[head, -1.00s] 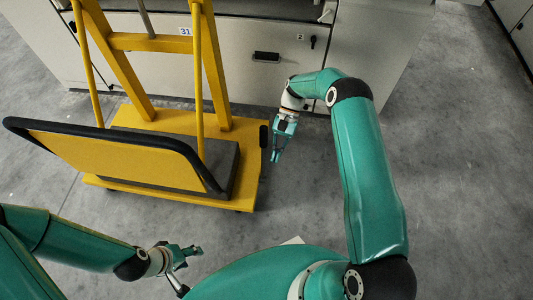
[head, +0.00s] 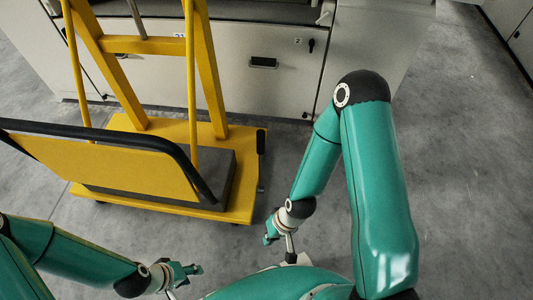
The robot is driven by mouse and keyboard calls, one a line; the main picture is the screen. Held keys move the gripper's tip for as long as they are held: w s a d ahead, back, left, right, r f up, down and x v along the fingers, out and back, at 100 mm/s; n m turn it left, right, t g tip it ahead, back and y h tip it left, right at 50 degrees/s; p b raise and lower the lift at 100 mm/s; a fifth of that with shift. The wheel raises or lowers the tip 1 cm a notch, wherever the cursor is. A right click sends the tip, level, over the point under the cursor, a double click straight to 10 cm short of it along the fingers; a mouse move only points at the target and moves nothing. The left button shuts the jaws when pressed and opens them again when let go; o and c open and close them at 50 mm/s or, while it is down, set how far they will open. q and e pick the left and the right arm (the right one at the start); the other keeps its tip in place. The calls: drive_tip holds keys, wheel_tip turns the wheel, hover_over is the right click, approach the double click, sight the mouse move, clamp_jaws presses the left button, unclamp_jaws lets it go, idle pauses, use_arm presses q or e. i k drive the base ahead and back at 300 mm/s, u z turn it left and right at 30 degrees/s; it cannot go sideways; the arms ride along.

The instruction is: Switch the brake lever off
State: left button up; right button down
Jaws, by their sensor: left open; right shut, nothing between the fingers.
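A yellow trolley (head: 235,205) with a grey deck stands on the floor at the left. A short black piece (head: 261,141) sits at its right edge; I cannot tell for sure that it is the brake lever. A small dark part (head: 261,185) shows just below it, too small to make out. My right gripper (head: 268,238) is shut and empty, below and apart from the trolley's near right corner, partly hidden by its own wrist. My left gripper (head: 196,269) is open and empty at the bottom, nearer me than the trolley.
A pale machine cabinet (head: 225,85) with a recessed handle (head: 263,63) and a small black knob (head: 312,46) stands behind the trolley. The trolley's black handle bar (head: 90,133) and yellow panel (head: 110,170) rise at the left. Grey floor (head: 460,170) is clear at the right.

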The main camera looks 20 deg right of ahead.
sight(261, 133)
drive_tip(key=z, duration=0.85)
drive_tip(key=k, duration=1.2)
drive_tip(key=u, duration=0.9)
drive_tip(key=i, duration=1)
drive_tip(key=z, duration=0.05)
